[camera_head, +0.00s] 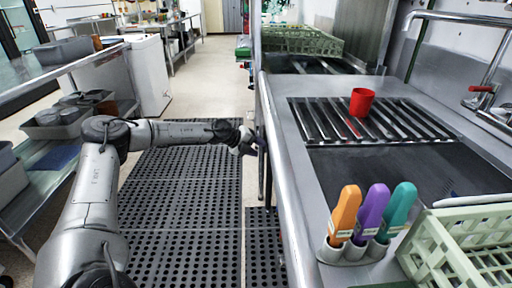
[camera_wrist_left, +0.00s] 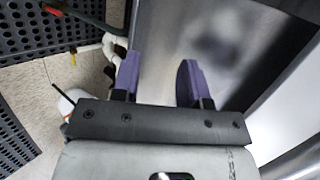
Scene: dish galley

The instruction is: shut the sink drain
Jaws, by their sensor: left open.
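The sink (camera_head: 400,165) is a dark steel basin in the counter at right in the head view; its drain opening is not visible. My left gripper (camera_head: 256,138) is low beside the counter's front edge, partly hidden there. In the left wrist view its two purple fingers (camera_wrist_left: 158,80) stand apart with nothing between them, in front of a smooth metal surface (camera_wrist_left: 210,35). A pale, pipe-like part (camera_wrist_left: 113,48) lies just left of the left finger, with a green and reddish hose-like line (camera_wrist_left: 88,18) near it. I cannot tell whether either belongs to the drain. My right gripper is not in view.
A red cup (camera_head: 362,102) stands on the slatted rack (camera_head: 310,118) over the sink. A holder with orange, purple and teal handles (camera_head: 372,210) and a pale green crate (camera_head: 440,250) are in front. Black perforated mats (camera_head: 185,190) cover the aisle floor, which is clear.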

